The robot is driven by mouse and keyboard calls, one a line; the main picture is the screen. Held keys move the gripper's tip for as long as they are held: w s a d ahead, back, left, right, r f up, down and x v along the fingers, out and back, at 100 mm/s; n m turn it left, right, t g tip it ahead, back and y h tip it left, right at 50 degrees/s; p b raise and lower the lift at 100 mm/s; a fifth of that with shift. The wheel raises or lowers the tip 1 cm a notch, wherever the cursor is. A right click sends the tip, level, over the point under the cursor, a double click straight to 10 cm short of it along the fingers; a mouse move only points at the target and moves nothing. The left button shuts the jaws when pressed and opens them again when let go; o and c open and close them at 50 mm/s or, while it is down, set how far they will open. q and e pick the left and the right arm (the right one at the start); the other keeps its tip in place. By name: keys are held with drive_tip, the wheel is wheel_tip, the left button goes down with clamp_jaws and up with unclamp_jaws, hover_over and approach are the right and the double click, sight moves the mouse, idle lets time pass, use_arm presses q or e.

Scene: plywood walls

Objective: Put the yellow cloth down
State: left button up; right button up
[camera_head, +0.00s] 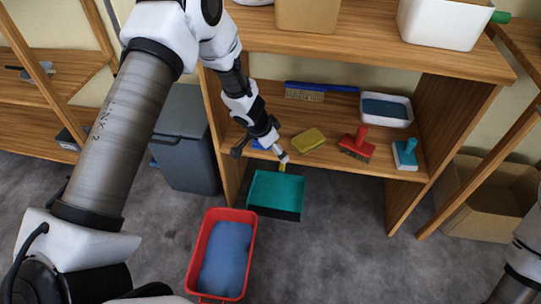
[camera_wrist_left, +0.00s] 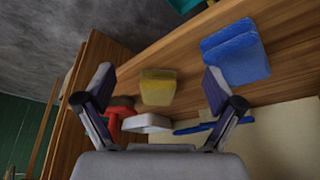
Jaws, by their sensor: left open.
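The yellow cloth (camera_head: 309,140) is a small folded pad lying on the middle shelf (camera_head: 330,166). In the left wrist view, the cloth (camera_wrist_left: 158,90) appears between and beyond my fingertips, with visible gaps on both sides. My left gripper (camera_head: 262,150) is open and empty at the shelf's left front, left of the cloth and apart from it. It also shows at the sides of the left wrist view (camera_wrist_left: 159,77). A blue pad (camera_wrist_left: 236,53) lies beside the cloth, mostly hidden by my gripper in the head view. My right gripper is out of view.
The shelf also holds a blue brush (camera_head: 305,92), white tray (camera_head: 386,108), red brush (camera_head: 357,147) and teal-handled brush (camera_head: 405,153). Below are a teal dustpan (camera_head: 276,192), red bin (camera_head: 193,262) and grey bin (camera_head: 186,150). A cardboard box (camera_head: 485,205) stands right.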

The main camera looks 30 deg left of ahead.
use_arm(q)
drive_tip(key=s+d+f+n+g, duration=0.1)
drive_tip(key=s+d+f, duration=0.1)
drive_tip(key=s+f, duration=0.35)
drive_tip(key=s+d+f+n+g+h, duration=0.1)
drive_tip(key=s+d+f+n, duration=0.1)
drive_tip(key=s, duration=0.7)
drive_tip(key=s+d+f+n+g, duration=0.15)
drive_tip(key=s+f, duration=0.25)
drive_tip(key=s, duration=0.4)
drive_tip(key=s+a+n+y, duration=0.2)
drive_tip(key=s+a+y, duration=0.15)
drive_tip(key=s, duration=0.85)
wheel_tip(320, 180, up, 27)
drive_tip(key=p, duration=2.8)
drive_tip(key=shift+w, duration=0.35)
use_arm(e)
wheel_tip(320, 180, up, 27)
use_arm(q)
drive_tip(key=shift+r+g, duration=0.15)
drive_tip(key=shift+g, duration=0.1)
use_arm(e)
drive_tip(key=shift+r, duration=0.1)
